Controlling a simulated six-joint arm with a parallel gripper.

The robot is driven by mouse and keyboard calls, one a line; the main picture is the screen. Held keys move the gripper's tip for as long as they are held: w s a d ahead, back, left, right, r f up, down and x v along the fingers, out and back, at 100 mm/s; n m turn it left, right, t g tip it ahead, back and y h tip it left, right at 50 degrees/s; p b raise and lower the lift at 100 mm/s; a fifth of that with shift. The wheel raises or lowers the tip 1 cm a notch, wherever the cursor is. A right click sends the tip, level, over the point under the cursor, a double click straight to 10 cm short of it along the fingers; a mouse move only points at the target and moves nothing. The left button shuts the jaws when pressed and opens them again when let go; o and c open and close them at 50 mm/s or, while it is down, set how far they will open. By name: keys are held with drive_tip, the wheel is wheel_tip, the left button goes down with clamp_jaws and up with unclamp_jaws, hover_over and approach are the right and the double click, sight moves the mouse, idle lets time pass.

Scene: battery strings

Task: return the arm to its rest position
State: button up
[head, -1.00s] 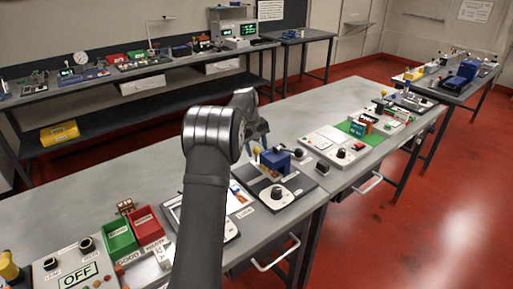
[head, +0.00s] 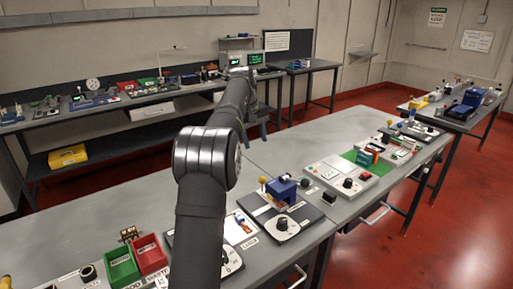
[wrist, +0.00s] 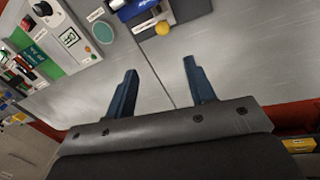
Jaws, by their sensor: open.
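My arm rises from the bottom middle of the head view and stretches forward over the grey bench (head: 90,215). My gripper (head: 262,125) is partly hidden behind my own arm there, above the far part of the bench. In the wrist view my gripper (wrist: 160,85) shows two blue fingers standing wide apart. Nothing is between them; the grey bench top lies behind the gap, clear of the fingers.
A blue press-like device (head: 283,190) with a yellow knob stands on the bench right of my arm. Green (head: 122,268) and red (head: 149,253) bins stand left of it. A back bench (head: 150,97) holds several devices.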

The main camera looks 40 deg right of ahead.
idle(0.4)
drive_tip(key=d+f, duration=0.1)
drive_tip(key=f, duration=0.4)
drive_tip(key=d+f, duration=0.1)
drive_tip(key=f, duration=0.5)
drive_tip(key=d+f, duration=0.1)
drive_tip(key=f, duration=0.5)
drive_tip(key=shift+s+d, duration=0.1)
drive_tip(key=shift+s, duration=0.2)
idle(0.4)
idle(1.2)
